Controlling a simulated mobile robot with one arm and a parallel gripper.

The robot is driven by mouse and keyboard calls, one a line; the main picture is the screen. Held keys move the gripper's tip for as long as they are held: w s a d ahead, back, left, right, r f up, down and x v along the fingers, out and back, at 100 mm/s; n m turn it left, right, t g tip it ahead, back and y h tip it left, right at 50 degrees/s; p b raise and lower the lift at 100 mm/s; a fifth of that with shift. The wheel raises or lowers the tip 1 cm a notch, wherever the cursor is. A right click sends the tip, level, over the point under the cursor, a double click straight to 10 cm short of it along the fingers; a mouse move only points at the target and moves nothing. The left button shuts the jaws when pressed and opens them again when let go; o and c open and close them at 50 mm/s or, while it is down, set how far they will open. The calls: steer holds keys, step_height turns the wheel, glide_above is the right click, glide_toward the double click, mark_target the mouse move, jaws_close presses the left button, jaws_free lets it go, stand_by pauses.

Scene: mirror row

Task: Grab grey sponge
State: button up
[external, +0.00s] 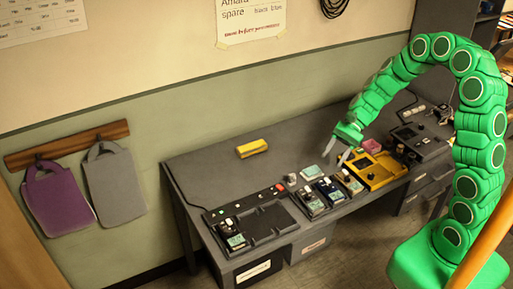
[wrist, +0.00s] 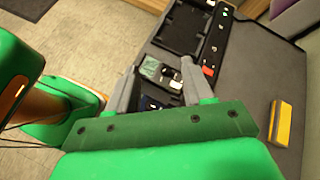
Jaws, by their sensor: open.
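My gripper (external: 335,156) is open and hangs above the right half of the grey desk, over a row of small devices. In the wrist view my gripper (wrist: 159,68) has its two grey fingers spread apart with nothing gripped between them. Beyond the fingertips lies a small device (wrist: 150,69) with a pale green face and a white part. I cannot pick out a grey sponge with certainty in either view. A yellow block (external: 252,148) lies alone on the back left of the desk. It also shows at the right of the wrist view (wrist: 283,122).
The grey desk (external: 205,170) stands against the wall. A black tray panel (external: 262,222) is at its front left, and a yellow tray (external: 376,173) and a purple block (external: 371,146) are at the right. A purple bag (external: 60,199) and a grey bag (external: 115,186) hang left.

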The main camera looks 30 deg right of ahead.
steer(key=w+f+m+t+y, duration=0.1)
steer(key=w+f+m, duration=0.3)
steer(key=w+f, duration=0.15)
steer(key=m+t+y, duration=0.2)
steer(key=m, duration=0.2)
glide_toward(293, 174)
steer(key=shift+a+f, duration=0.3)
steer(key=shift+a, duration=0.15)
steer(key=shift+x, duration=3.85)
steer(key=shift+r, duration=0.15)
jaws_close()
